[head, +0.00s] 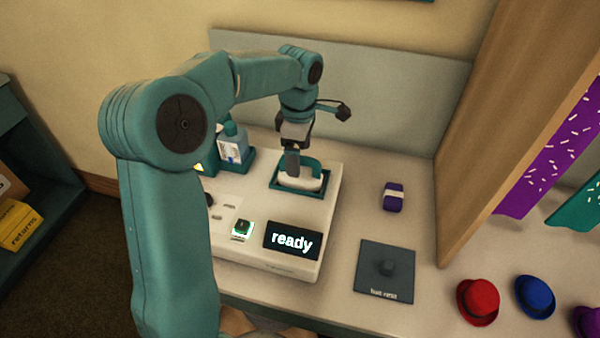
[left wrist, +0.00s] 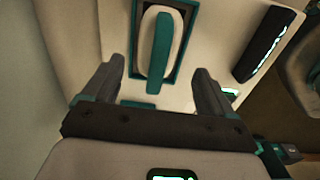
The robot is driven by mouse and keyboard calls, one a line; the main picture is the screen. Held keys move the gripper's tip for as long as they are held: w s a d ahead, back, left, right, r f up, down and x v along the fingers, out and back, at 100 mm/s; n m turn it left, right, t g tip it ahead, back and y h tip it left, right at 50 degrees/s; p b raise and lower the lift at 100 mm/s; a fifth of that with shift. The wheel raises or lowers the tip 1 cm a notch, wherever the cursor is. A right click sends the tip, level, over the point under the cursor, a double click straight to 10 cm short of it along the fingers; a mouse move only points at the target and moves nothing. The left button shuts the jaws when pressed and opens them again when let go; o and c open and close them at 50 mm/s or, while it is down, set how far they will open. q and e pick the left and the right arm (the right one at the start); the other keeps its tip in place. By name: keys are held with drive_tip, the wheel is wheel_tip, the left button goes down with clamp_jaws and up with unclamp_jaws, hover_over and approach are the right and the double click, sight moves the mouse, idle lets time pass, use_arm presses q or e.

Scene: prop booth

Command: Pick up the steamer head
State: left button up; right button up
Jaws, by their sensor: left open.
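The steamer head (head: 309,183) is a white rounded piece with a teal handle. It sits in a teal-framed recess on top of the white machine (head: 290,222). In the left wrist view the steamer head (left wrist: 161,45) lies ahead, its teal handle running lengthwise over the white body. My left gripper (head: 292,170) points down over it and partly hides it in the head view. In the left wrist view its two fingers (left wrist: 158,82) are spread, with nothing held between them. My right gripper is not in view.
The machine has a lit "ready" display (head: 292,241) and a green-lit button (head: 241,228). A bottle (head: 232,150) stands behind.

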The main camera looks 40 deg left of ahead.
use_arm(q)
wheel_tip(320, 180, down, 4)
drive_tip(key=shift+w+f, duration=0.1)
drive_tip(key=shift+f, duration=0.15)
drive_tip(key=shift+w+f, duration=0.1)
drive_tip(key=shift+f, duration=0.05)
clamp_jaws()
